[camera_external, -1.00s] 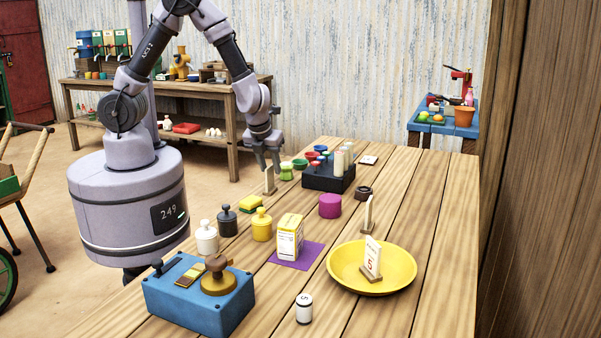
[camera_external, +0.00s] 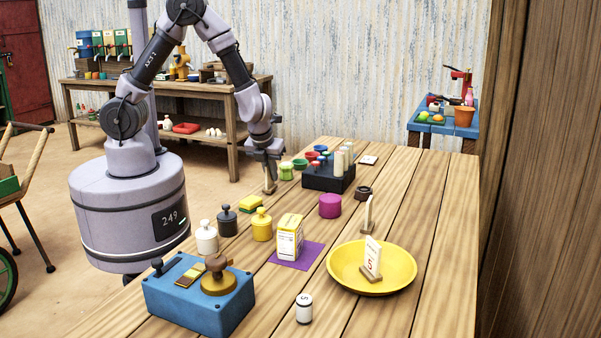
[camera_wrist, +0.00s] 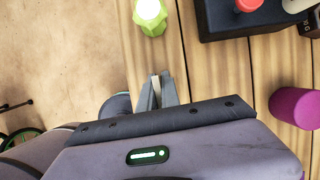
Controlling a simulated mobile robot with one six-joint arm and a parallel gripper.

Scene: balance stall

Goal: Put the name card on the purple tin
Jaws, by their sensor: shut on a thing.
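The purple tin (camera_external: 330,206) stands upright on the table, right of and nearer the camera than my gripper. It also shows at the right edge of the wrist view (camera_wrist: 297,107). My gripper (camera_external: 269,172) points down at the table's left edge and is shut on a small upright card with a wooden foot, the name card (camera_external: 270,189). The fingers cover most of the card and its face cannot be read. In the wrist view a thin edge of the card (camera_wrist: 156,86) shows between the fingertips. Its foot appears at table level.
A dark rack (camera_external: 328,177) and a green pot (camera_external: 286,171) stand near my gripper. A yellow sponge (camera_external: 250,203) and several knobbed weights are nearer the camera. Table around the tin is mostly clear.

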